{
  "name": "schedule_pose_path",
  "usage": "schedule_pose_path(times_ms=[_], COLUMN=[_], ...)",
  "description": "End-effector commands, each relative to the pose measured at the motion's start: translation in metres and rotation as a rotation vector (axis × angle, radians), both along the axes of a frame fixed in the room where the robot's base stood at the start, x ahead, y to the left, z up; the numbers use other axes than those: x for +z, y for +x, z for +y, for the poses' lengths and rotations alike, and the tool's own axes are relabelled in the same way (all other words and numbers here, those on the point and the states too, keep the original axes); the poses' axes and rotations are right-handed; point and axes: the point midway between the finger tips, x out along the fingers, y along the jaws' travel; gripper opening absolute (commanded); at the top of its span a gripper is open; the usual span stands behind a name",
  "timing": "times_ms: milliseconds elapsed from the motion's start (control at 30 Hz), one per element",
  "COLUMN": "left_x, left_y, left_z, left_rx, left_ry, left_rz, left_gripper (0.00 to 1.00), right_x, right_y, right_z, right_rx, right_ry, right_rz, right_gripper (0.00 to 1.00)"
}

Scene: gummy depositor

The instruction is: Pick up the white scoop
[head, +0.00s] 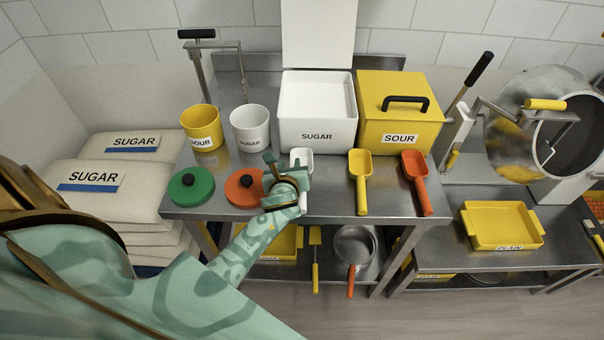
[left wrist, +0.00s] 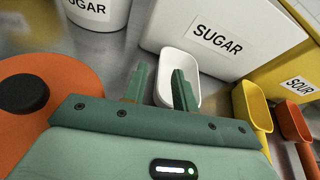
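The white scoop (head: 301,157) lies on the steel table in front of the white SUGAR bin, its bowl toward the bin. My left gripper (head: 285,168) is over the scoop and hides much of it in the head view. In the left wrist view the scoop's bowl (left wrist: 182,62) shows just beyond my left gripper (left wrist: 160,76). The two fingers are apart with a gap between them; the right finger overlaps the bowl in the picture, the left one is left of it. I cannot tell whether they touch the scoop. My right gripper is not in view.
An orange lid (head: 240,190) lies close to the left of my gripper, with a green lid (head: 191,190) beyond. The SUGAR bin (head: 317,137) stands behind. A yellow scoop (head: 361,180) and an orange scoop (head: 416,180) lie to the right. Bare table shows between the scoops.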

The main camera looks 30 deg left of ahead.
Motion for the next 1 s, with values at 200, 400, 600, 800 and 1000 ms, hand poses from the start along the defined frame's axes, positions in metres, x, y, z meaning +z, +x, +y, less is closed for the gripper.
schedule_pose_path(times_ms=[200, 400, 600, 800, 1000], left_x=[-0.011, -0.010, -0.010, -0.010, -0.002], left_y=[0.020, 0.020, 0.020, 0.020, 0.020], left_z=[0.011, 0.012, 0.011, 0.011, 0.011], left_rx=[-0.001, -0.001, -0.001, -0.001, -0.001], left_ry=[0.000, -0.001, -0.001, -0.001, 0.001], left_rz=[0.001, 0.000, 0.000, 0.000, -0.001], left_gripper=[0.28, 0.28, 0.00, 0.00, 0.00], right_x=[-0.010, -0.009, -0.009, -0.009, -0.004], right_y=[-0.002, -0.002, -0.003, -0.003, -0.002], right_z=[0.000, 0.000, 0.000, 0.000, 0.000], right_rx=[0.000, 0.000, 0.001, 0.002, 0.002], right_ry=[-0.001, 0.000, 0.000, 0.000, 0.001], right_rz=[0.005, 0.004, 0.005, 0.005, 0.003], right_gripper=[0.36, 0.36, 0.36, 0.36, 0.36])
